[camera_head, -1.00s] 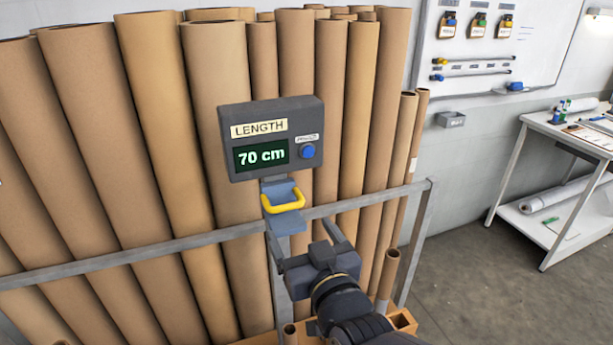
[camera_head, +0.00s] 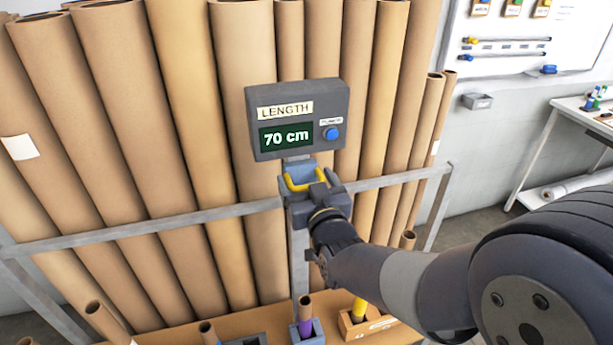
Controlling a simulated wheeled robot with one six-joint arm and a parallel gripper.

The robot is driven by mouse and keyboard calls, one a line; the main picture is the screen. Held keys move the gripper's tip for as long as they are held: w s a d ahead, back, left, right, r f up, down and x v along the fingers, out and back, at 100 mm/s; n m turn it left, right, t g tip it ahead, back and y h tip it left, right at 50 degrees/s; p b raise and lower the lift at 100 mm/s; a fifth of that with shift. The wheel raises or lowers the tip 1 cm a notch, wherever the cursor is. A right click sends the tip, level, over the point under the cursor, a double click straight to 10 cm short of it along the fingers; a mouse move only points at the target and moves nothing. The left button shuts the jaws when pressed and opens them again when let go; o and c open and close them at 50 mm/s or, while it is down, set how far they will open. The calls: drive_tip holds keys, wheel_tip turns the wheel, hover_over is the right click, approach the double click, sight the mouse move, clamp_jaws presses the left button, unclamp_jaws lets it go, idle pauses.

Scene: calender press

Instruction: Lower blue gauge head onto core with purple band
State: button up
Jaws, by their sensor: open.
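The gauge head is a blue-grey block (camera_head: 300,168) with a yellow U-shaped handle (camera_head: 290,184), on an upright post under a display box. My gripper (camera_head: 312,182) is open at the handle, with its fingers beside or around it. The gripper hides part of the head and handle, so I cannot tell whether they touch.
The display box (camera_head: 298,118) reads LENGTH 70 cm and has a blue button (camera_head: 331,133). A metal rail (camera_head: 150,230) crosses in front of tall cardboard tubes (camera_head: 250,200).

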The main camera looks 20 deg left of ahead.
drive_tip(key=shift+w+a, duration=0.1)
drive_tip(key=shift+w, duration=0.1)
drive_tip(key=shift+c, duration=0.4)
drive_tip(key=c, duration=1)
wheel_tip(320, 180, down, 41)
drive_tip(key=b, duration=4.4)
drive_tip(key=shift+r+b, duration=0.2)
drive_tip(key=shift+b, duration=0.1)
drive_tip(key=shift+f, duration=0.15)
drive_tip(key=o, duration=1.1)
drive_tip(key=shift+c, duration=0.2)
